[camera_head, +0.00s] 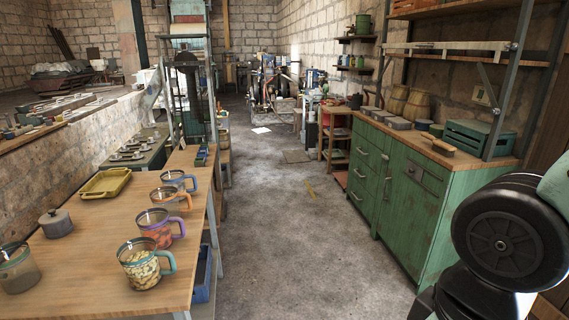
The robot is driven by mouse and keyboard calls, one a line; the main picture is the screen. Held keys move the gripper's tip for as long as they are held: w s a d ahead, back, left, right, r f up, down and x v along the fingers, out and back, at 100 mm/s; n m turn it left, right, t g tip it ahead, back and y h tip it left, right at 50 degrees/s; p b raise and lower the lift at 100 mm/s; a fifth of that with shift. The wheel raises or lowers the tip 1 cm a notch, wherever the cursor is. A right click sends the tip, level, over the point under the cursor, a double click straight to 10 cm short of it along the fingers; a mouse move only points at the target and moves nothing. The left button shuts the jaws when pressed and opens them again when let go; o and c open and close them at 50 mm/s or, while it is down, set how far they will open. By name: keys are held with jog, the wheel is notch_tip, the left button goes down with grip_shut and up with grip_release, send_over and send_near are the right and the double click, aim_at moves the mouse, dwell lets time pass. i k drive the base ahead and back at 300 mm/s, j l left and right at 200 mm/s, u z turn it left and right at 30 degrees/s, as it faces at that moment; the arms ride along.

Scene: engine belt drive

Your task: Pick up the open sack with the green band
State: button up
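Two tan, upright sack-like containers stand side by side on the green cabinet's top, against the right wall. One is the left sack (398,99); the other is the right sack (417,105). They are small in the picture, and I cannot clearly tell a green band on either or which one is open. My gripper is not in view. Dark rounded parts at the lower right look like my own arm, well in front of the sacks and to their right.
The green cabinet (400,190) also holds a green crate (478,138), grey blocks and a brush (437,144). A shelf (470,52) hangs above. At left, a wooden table (100,235) bears several mugs and a yellow tray (107,183). The concrete floor (285,240) between is mostly clear.

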aim_at(170, 151)
jog(key=i+l, duration=0.15)
jog(key=i, duration=0.5)
jog(key=i+l+z, duration=0.1)
jog(key=i, duration=0.55)
jog(key=i+j+u, duration=0.1)
jog(key=i+u, duration=0.2)
jog(key=i, duration=0.65)
jog(key=i+l+u, duration=0.25)
jog(key=i, duration=2.7)
jog(key=i+j+u, duration=0.1)
jog(key=i+u, duration=0.4)
jog(key=i+l+u, duration=0.15)
jog(key=i+u, duration=0.3)
jog(key=i, duration=0.25)
jog(key=i+j+u, duration=0.15)
jog(key=u, duration=0.15)
jog(key=i+u, duration=0.3)
jog(key=i+j, duration=0.05)
